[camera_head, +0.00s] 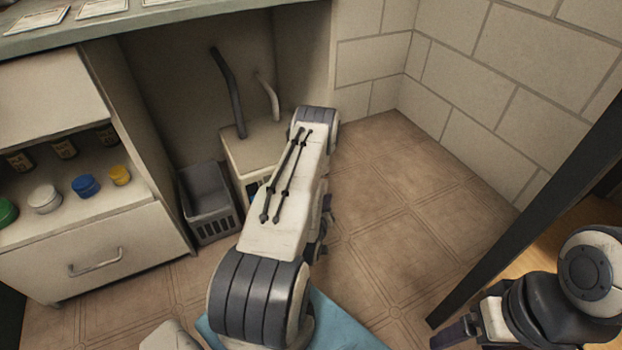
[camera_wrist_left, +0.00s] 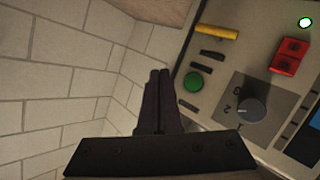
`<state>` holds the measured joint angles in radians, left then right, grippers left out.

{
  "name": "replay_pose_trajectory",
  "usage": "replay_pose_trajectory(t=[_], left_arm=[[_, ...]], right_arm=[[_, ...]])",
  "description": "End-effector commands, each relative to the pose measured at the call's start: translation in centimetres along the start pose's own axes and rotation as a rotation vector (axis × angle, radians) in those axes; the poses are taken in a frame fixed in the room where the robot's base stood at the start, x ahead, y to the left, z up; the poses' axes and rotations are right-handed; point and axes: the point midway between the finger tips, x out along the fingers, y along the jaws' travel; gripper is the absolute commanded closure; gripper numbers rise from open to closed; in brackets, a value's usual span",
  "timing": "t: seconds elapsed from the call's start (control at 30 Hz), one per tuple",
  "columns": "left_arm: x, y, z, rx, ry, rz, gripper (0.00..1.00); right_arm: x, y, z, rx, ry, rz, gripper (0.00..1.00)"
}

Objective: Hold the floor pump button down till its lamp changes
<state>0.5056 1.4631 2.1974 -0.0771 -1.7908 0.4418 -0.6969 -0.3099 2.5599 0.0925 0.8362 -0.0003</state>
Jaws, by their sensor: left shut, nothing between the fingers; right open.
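The floor pump (camera_head: 238,150) is a pale box under the bench, partly hidden behind my left arm. In the left wrist view its panel (camera_wrist_left: 215,55) carries a round green button (camera_wrist_left: 193,82) and a small lamp (camera_wrist_left: 305,22) that glows whitish with a green rim. My left gripper (camera_wrist_left: 158,73) is shut and empty. Its tips appear just left of the green button, apart from it in the picture; the depth between them is unclear. My right gripper (camera_head: 456,335) is open at the lower right of the head view, away from the pump.
The panel also has a dial (camera_wrist_left: 245,108), a red switch (camera_wrist_left: 290,53) and a yellow bar (camera_wrist_left: 216,32). A grey crate (camera_head: 208,200) stands left of the pump. A drawer cabinet (camera_head: 90,250) is further left. Block walls (camera_head: 470,70) close the corner; tiled floor right of my arm is clear.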

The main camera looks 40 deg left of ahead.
Motion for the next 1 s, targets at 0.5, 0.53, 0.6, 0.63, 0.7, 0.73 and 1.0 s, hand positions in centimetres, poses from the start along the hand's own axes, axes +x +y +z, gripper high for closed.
replay_pose_trajectory(t=[0.5, 0.53, 0.6, 0.63, 0.7, 0.73, 1.0], left_arm=[[2.2, -1.5, -1.4, 0.0, 0.003, -0.001, 1.0], [2.5, -1.7, -1.7, 0.0, 0.003, 0.0, 1.0], [3.2, -2.3, -2.2, 0.002, 0.003, -0.001, 1.0], [3.5, -2.5, -2.4, 0.002, 0.002, 0.0, 1.0], [4.2, -3.0, -2.9, 0.002, 0.002, -0.001, 1.0], [4.4, -3.2, -3.1, 0.002, 0.002, 0.0, 1.0], [5.9, -4.2, -4.3, 0.002, -0.002, 0.001, 1.0]], right_arm=[[1.1, 0.1, 0.1, 0.0, 0.0, 0.0, 0.19], [1.3, 0.1, 0.1, 0.0, 0.0, 0.0, 0.19], [1.6, 0.1, 0.1, 0.0, 0.0, 0.0, 0.19], [1.8, 0.1, 0.1, 0.0, 0.0, 0.0, 0.19], [2.1, 0.1, 0.1, 0.0, 0.0, 0.0, 0.19], [2.2, 0.2, 0.1, 0.0, 0.0, 0.0, 0.19], [2.1, 0.2, 0.1, 0.0, 0.0, 0.0, 0.19]])
